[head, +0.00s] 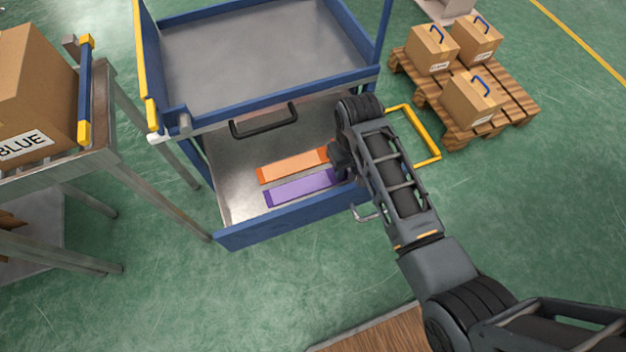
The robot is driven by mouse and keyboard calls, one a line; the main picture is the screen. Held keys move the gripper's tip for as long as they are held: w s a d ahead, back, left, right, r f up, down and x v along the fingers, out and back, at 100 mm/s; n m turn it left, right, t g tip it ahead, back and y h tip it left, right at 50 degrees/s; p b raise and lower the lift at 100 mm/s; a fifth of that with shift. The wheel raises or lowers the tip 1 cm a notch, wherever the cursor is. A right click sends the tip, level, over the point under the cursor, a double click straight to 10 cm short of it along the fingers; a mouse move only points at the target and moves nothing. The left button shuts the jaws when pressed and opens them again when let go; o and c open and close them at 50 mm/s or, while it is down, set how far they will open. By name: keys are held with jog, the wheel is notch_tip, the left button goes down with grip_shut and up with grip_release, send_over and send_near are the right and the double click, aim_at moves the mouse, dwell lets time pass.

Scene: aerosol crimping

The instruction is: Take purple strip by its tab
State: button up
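The purple strip (303,187) lies flat in the open drawer of the blue cart, near the drawer's front wall. It is long and narrow, with its right end close to or behind my arm. I cannot make out its tab clearly. My gripper (341,160) is at the right side of the drawer, by the right ends of the strips. It is small, dark and partly hidden by my arm, so I cannot tell if it is open or touches a strip. An orange strip (290,165) lies just behind the purple one, roughly parallel.
The blue cart (265,45) has an upper tray above the drawer (240,205), with a black handle (263,121). A metal table (95,150) bearing a "BLUE" box (35,85) stands left. A pallet (515,100) with boxes is at back right. Green floor in front is mostly clear.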

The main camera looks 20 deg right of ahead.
grip_shut()
dwell(0.3)
